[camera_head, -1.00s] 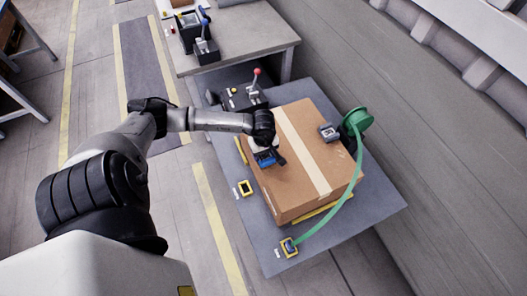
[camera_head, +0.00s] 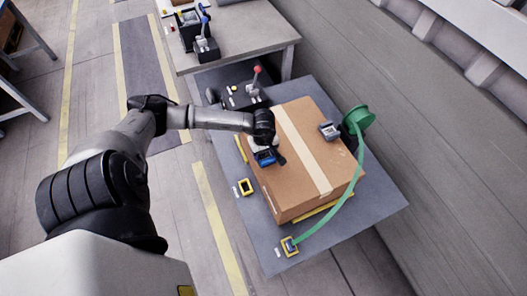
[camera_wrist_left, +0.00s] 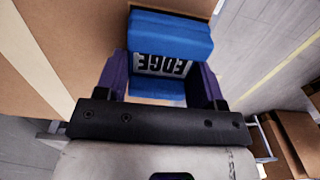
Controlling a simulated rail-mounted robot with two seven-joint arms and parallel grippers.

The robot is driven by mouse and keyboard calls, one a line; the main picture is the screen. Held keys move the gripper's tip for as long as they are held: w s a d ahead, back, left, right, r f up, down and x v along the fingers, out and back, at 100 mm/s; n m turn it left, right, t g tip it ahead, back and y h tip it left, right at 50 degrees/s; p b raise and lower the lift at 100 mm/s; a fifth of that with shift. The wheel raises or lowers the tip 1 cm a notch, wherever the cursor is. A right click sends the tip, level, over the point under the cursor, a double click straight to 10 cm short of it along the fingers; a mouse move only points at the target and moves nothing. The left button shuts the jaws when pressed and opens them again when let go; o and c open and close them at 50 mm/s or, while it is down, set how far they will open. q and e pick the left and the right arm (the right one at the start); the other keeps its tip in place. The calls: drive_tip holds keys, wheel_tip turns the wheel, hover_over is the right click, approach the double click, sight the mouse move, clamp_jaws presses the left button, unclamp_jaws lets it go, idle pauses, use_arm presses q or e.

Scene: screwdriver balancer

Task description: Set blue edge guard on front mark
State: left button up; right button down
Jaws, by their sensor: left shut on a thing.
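The blue edge guard (camera_head: 265,158) is in my left gripper (camera_head: 264,150), at the near-left side of the cardboard box (camera_head: 310,185). In the left wrist view the blue edge guard (camera_wrist_left: 170,35) carries a white label reading EDGE, and the two dark fingers of my left gripper (camera_wrist_left: 160,78) are shut on its sides. The guard is close over the box's left top edge; I cannot tell whether it touches the cardboard. I cannot make out a front mark on the box. My right gripper is out of view.
The box stands on a grey platform (camera_head: 375,212). A green strap (camera_head: 346,203) runs from a green reel (camera_head: 358,120) to a yellow-framed fitting (camera_head: 289,246). A grey buckle-like device (camera_head: 329,131) sits on the box top. A red-knobbed lever (camera_head: 257,75) stands behind.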

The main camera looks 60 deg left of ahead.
use_arm(q)
drive_tip(key=shift+w, duration=0.1)
drive_tip(key=o, duration=0.9)
drive_tip(key=shift+a, duration=0.1)
drive_tip(key=shift+c, duration=0.2)
drive_tip(key=shift+o, duration=1.1)
drive_tip(key=shift+r, duration=0.1)
wheel_tip(320, 180, up, 14)
drive_tip(key=shift+f+p, duration=0.2)
drive_tip(key=shift+p, duration=0.15)
